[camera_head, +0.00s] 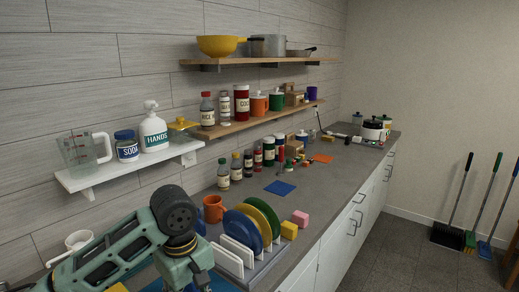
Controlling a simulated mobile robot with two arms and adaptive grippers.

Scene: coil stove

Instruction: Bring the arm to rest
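My green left arm comes in from the lower left, over the near end of the counter. Its dark joint shows next to an orange mug, and the link past the joint runs down out of the picture. The fingers of my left gripper are not in view. No part of my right arm or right gripper shows.
A grey counter (335,187) runs away to the back right. A dish rack with coloured plates (240,232) stands close to my arm, with an orange mug (213,208) behind it. A white shelf (85,180) with a measuring jug (78,152) hangs at left.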

